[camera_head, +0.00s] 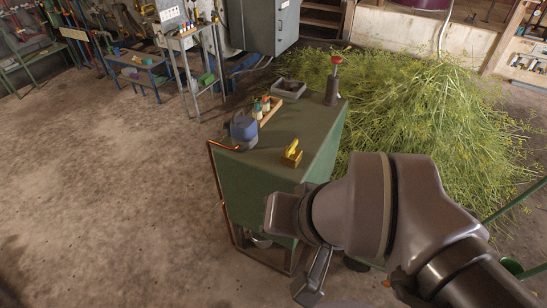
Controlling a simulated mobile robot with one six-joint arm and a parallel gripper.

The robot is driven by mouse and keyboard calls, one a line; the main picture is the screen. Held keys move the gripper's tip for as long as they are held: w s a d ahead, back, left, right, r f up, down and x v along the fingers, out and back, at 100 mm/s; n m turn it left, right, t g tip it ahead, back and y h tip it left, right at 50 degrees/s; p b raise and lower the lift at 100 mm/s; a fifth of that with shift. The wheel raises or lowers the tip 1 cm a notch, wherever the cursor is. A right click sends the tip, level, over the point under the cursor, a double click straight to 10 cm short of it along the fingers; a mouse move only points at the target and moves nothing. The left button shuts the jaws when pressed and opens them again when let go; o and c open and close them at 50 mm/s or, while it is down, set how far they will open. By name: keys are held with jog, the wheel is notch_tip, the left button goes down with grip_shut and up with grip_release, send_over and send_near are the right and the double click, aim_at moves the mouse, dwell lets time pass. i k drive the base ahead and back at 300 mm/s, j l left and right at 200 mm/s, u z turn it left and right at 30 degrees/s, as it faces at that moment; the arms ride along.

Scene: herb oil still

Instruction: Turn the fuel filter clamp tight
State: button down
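A green cabinet (262,179) stands in the middle with several small items on its top. A blue-grey unit (243,128) sits at its left edge, with a copper pipe (216,175) running from it down the cabinet's side. A small yellow piece on a brownish base (291,154) sits near the front of the top. I cannot tell which of these, if any, is the fuel filter clamp. My arm covers the cabinet's lower right. What seems to be my gripper (311,280) hangs low beside the cabinet front, partly hidden; its fingers cannot be made out.
A red-topped post (334,80), a grey tray (288,88) and a wooden rack with small bottles (264,107) are at the back of the cabinet top. A heap of cut herbs (430,120) lies behind and right. The concrete floor (100,190) at left is clear.

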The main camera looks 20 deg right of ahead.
aim_at(226, 124)
jog(key=i+l+u, duration=0.2)
jog(key=i, duration=0.3)
jog(key=i+l+u, duration=0.15)
jog(key=i+l, duration=0.15)
jog(key=i, duration=0.2)
